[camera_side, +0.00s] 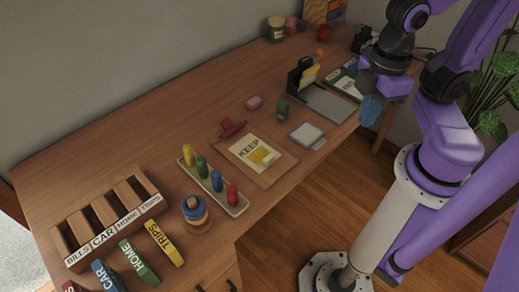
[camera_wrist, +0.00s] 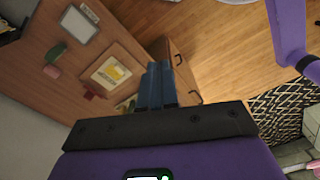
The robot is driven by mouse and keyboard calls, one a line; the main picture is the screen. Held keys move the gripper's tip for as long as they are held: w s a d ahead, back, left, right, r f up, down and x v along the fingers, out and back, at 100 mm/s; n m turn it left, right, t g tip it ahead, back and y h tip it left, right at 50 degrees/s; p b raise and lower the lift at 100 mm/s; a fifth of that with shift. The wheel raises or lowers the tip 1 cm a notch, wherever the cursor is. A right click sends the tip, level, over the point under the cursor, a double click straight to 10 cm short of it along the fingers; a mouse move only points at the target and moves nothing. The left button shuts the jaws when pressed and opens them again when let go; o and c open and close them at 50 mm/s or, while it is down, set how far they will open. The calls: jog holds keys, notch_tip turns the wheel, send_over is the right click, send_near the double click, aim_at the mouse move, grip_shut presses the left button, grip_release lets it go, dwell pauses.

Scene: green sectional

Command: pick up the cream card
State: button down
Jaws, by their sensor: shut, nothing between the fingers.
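A cream sheet marked KEEP (camera_side: 245,147), with yellow patches on it, lies flat on a brown board on the desk. It also shows in the wrist view (camera_wrist: 100,74). A pale yellow card (camera_side: 309,75) stands upright at a black holder farther right. I cannot tell for sure which of the two is the cream card. My gripper (camera_side: 370,110) is shut and empty, fingers down, by the desk's front edge at the right. It is apart from both. In the wrist view its blue fingers (camera_wrist: 158,85) are together.
A red holder (camera_side: 232,128), a green block (camera_side: 283,109) and a grey-white pad (camera_side: 306,134) surround the sheet. A tray of coloured pegs (camera_side: 239,208), a ring stack (camera_side: 195,211) and a labelled sorter (camera_side: 78,257) stand left. The desk's back middle is clear.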

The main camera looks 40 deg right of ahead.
dwell(0.4)
jog(key=c, duration=1)
grip_release()
jog(key=shift+o, duration=0.2)
jog(key=shift+w, duration=0.1)
jog(key=n, duration=0.6)
send_over(268, 158)
notch_tip(268, 158, down, 9)
jog(key=f, duration=1.2)
jog(key=shift+w+d+f, duration=0.15)
jog(key=shift+w+d, duration=0.05)
jog(key=shift+d, duration=0.2)
jog(key=shift+s+a+f, duration=0.1)
jog(key=shift+a+f, duration=0.15)
jog(key=shift+f, duration=1.1)
jog(key=shift+s+a+f, duration=0.1)
jog(key=shift+a+f, duration=0.1)
jog(key=shift+f, duration=1.15)
